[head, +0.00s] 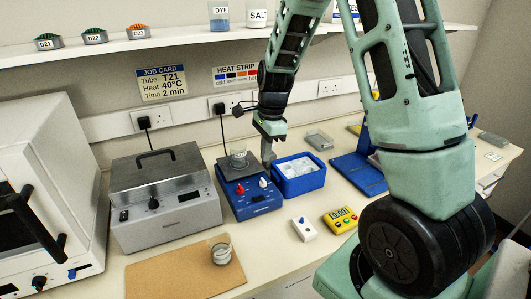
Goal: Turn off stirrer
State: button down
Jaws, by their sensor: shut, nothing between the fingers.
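The stirrer (252,205) is a blue box on the bench with a grey top plate. A red knob (240,190), a pale knob (263,182) and a small dark display are on its front. A glass beaker (238,158) stands on the top plate. My gripper (268,160) is shut and empty, pointing down at the stirrer's back right, above and behind the pale knob. I cannot tell whether it touches the stirrer. My arm hides part of the wall behind.
A grey heater box (165,202) stands left of the stirrer, and a blue tub (300,182) close on its right. A white switch box (304,229) and yellow timer (341,219) lie in front right. A glass (221,254) stands on the brown mat (170,276).

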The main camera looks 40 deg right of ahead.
aim_at(255, 198)
dwell(0.3)
jog(key=m+p, duration=0.1)
jog(key=m, duration=1.1)
jog(key=a+m+p, duration=0.1)
jog(key=m, duration=0.5)
jog(key=shift+w+a+r+p, duration=0.1)
jog(key=shift+w+r+p, duration=0.1)
jog(key=shift+p, duration=0.1)
jog(key=shift+f, duration=0.2)
jog(key=f, duration=0.4)
jog(key=a+f+p, duration=0.1)
jog(key=f, duration=0.4)
jog(key=f+p, duration=0.1)
jog(key=f, duration=0.3)
jog(key=shift+w+a+f, duration=0.25)
jog(key=shift+a+f, duration=0.05)
jog(key=shift+a+f, duration=0.1)
